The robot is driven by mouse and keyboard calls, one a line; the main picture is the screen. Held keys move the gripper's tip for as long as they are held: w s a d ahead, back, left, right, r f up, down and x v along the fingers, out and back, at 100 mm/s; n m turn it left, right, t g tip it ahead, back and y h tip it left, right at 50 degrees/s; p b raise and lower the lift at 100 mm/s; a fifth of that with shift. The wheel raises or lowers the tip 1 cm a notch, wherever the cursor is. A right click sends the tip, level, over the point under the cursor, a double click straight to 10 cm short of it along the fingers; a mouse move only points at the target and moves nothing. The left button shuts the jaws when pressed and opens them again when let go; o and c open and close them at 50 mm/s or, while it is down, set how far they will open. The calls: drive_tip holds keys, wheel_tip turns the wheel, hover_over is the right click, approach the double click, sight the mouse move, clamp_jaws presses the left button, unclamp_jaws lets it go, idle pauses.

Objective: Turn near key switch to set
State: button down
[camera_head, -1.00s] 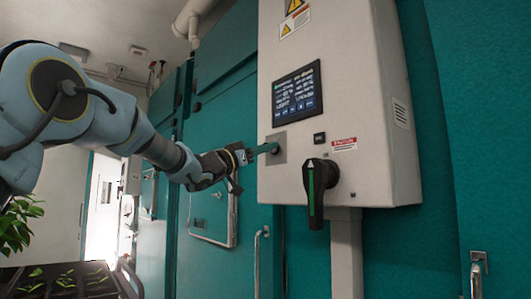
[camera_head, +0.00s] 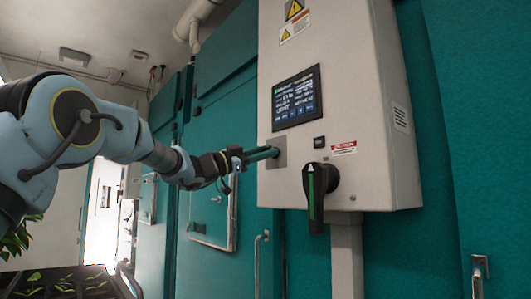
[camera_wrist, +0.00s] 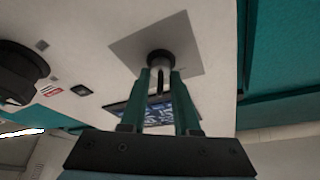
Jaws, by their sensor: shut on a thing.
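The near key switch (camera_wrist: 160,60) sits on a square grey plate (camera_wrist: 185,42) on the front of the white control box (camera_head: 340,100). In the wrist view it has a dark round collar and a lighter metal part with a dark slot or bar. My gripper (camera_wrist: 160,80) has its two teal fingers shut on this part. In the head view my gripper (camera_head: 272,152) reaches the plate from the left, and the fingers hide the switch. The switch's set marking cannot be read.
A black rotary handle (camera_head: 315,195) with a green stripe hangs below right of the plate. A lit touchscreen (camera_head: 297,98) is above it. A small black button (camera_head: 319,142) and red caution label (camera_head: 343,148) are close by. Plants (camera_head: 65,284) stand lower left.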

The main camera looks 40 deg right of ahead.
drive_tip(key=c, duration=1)
unclamp_jaws()
drive_tip(key=b+v, duration=0.4)
drive_tip(key=v, duration=0.6)
drive_tip(key=shift+w+a+f+b, duration=0.15)
drive_tip(key=shift+a+b, duration=0.15)
drive_tip(key=shift+a, duration=0.05)
